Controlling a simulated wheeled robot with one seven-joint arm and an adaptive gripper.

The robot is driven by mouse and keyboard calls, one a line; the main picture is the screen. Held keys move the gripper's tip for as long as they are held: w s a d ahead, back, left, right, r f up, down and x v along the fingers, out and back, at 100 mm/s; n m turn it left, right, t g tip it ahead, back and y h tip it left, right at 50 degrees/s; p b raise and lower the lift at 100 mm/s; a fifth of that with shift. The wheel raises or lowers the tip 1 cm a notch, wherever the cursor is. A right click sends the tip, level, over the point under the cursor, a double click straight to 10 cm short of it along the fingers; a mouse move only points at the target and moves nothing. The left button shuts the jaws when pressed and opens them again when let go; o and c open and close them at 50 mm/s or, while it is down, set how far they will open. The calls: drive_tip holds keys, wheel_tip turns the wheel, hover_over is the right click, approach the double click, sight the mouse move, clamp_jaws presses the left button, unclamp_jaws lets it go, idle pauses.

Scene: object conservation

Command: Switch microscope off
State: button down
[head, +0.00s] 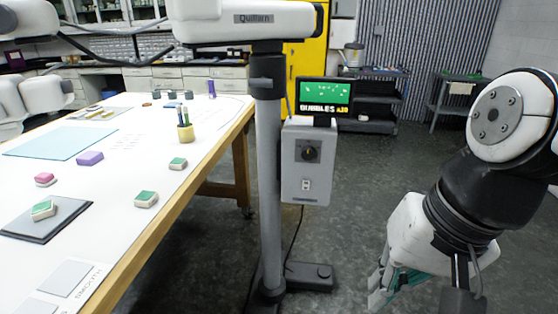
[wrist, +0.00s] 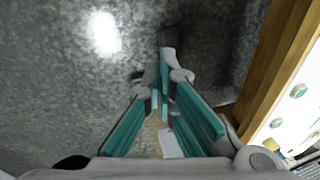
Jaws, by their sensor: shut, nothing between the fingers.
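The microscope is a floor-stand unit with a grey column (head: 268,180) and a white overhead arm (head: 245,22) lettered "Quillurn". A grey control box (head: 306,165) on the column carries a dark round knob (head: 308,151) and a small white switch (head: 306,184) below it. The switch position is too small to tell. A small screen (head: 324,97) above the box is lit green and reads "BUBBLES x20". My gripper (head: 385,288) is low at the right, over the floor, apart from the box. Its teal fingers (wrist: 160,104) are shut and empty in the wrist view.
The stand's foot (head: 309,277) and a cable lie on the floor. Dark shelves stand behind. Open floor lies between stand and gripper.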

sight(307, 189)
drive_tip(key=w+a+f+m+y+b, duration=0.4)
drive_tip(key=w+a+m+y, duration=0.15)
drive_tip(key=w+m, duration=0.45)
drive_tip(key=w+a+f+m+y+b, duration=0.35)
drive_tip(key=w+a+m+y, duration=0.2)
drive_tip(key=w+m, duration=0.4)
drive_tip(key=w+d+f+m+t+h+b, duration=0.1)
drive_tip(key=w+d+f+m+t+b, duration=0.1)
drive_tip(key=w+d+f+m+t, duration=0.5)
drive_tip(key=w+d+f+m+t+h+b, duration=0.2)
drive_tip(key=w+d+f+m+t, duration=0.5)
drive_tip(key=w+m, duration=0.6)
drive_tip(key=d+f+m+b, duration=0.1)
drive_tip(key=d+m, duration=0.1)
drive_tip(key=m, duration=0.1)
drive_tip(key=shift+f, duration=0.35)
drive_tip(key=shift+m, duration=0.25)
drive_tip(key=shift+w+d+b+x, duration=0.3)
drive_tip(key=shift+d+x, duration=0.1)
drive_tip(key=shift+x, duration=1.75)
drive_tip(key=shift+w+d+b+x, duration=0.2)
drive_tip(key=shift+d+b+x, duration=0.2)
drive_tip(key=shift+x, duration=1.7)
drive_tip(key=shift+w+d+b+x, duration=0.25)
drive_tip(key=shift+d+x, duration=0.1)
drive_tip(key=shift+x, duration=1.8)
